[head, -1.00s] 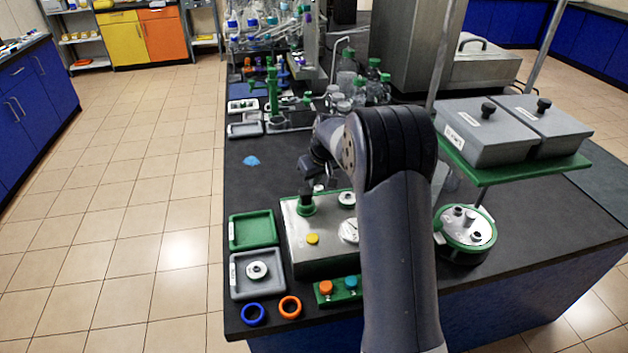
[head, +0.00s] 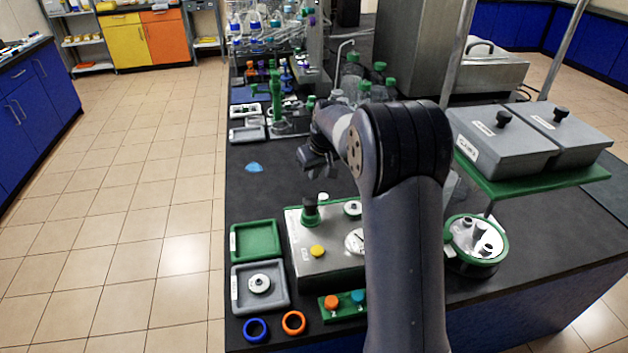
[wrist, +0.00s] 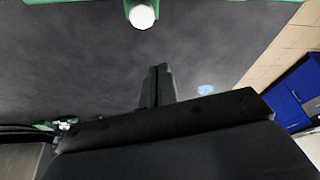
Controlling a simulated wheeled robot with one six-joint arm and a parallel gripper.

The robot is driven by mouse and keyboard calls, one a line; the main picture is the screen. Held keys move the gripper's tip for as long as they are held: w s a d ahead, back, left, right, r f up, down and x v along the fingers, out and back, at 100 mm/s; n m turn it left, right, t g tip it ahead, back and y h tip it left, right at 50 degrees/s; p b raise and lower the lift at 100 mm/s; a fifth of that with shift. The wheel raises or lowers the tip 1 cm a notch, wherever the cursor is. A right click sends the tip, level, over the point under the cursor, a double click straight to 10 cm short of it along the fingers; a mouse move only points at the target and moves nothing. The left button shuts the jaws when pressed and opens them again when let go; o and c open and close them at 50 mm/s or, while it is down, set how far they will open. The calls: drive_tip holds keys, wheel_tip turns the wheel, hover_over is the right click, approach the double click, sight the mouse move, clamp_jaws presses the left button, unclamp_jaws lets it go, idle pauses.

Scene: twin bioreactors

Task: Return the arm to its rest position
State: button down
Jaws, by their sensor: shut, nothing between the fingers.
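My gripper (head: 313,176) hangs over the bench, above and behind the grey box (head: 318,257) in the head view. It is apart from the green-based dark knob (head: 310,211) on that box. In the wrist view, my gripper's two dark fingers (wrist: 158,84) lie together with nothing between them. My arm is bent, with its elbow high at the middle of the head view. It hides part of the grey box and of the bench behind.
Left of the box are a green tray (head: 255,241) and a grey tray (head: 238,287). A shelf with two grey lidded boxes (head: 502,141) stands right of my arm. Bottles (head: 352,80) and glassware stand behind. The dark bench around the blue patch (head: 254,167) is clear.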

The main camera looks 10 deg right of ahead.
drive_tip(key=v, duration=0.5)
drive_tip(key=shift+r, duration=0.4)
